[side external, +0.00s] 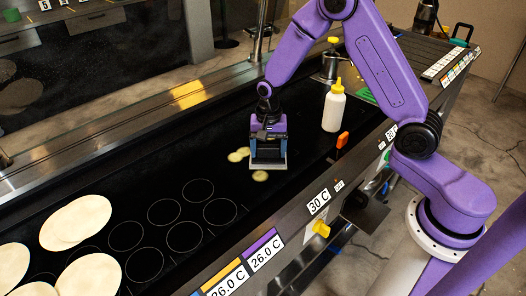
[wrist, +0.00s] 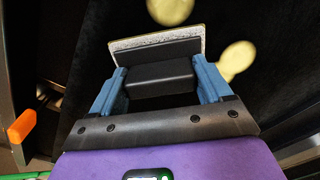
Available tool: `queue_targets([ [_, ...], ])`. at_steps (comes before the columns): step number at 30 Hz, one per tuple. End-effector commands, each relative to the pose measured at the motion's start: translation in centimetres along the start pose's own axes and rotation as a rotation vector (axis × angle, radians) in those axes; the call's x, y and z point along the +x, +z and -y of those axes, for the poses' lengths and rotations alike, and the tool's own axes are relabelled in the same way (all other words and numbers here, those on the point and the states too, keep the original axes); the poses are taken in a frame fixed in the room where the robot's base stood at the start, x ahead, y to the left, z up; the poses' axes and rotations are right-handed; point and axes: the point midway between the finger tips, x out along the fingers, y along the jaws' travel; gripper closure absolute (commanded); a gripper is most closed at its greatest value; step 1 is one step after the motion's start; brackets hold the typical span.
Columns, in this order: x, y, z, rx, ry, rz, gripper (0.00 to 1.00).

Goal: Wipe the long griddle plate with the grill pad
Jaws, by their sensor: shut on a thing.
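The long griddle plate (side external: 110,183) is a black surface running from the lower left to the upper right in the side view. My gripper (side external: 268,150) is over its right part, pointing down. In the wrist view, the blue fingers of my gripper (wrist: 160,90) are shut on the black block handle of the grill pad (wrist: 157,48). The pad has a light grey speckled edge and shows under the gripper in the side view (side external: 268,166). It is at or just above the plate; I cannot tell if it touches. Small yellowish spots (side external: 239,155) lie beside the pad, also in the wrist view (wrist: 236,61).
Large tortillas (side external: 85,212) lie at the plate's left end, near printed circles (side external: 165,212). A white squeeze bottle (side external: 334,108) with a yellow cap and a metal pot (side external: 331,66) stand right of the gripper. An orange-handled tool (side external: 342,140) is at the front edge.

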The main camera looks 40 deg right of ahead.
Motion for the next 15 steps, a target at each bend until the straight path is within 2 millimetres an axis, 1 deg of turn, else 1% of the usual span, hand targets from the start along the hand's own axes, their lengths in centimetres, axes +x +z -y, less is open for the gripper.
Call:
queue_targets([
  [10, 0.0, -0.2, -0.2, 0.002, -0.001, -0.001, 0.56],
  [15, 0.0, -1.3, -1.1, 0.004, -0.002, -0.001, 0.56],
])
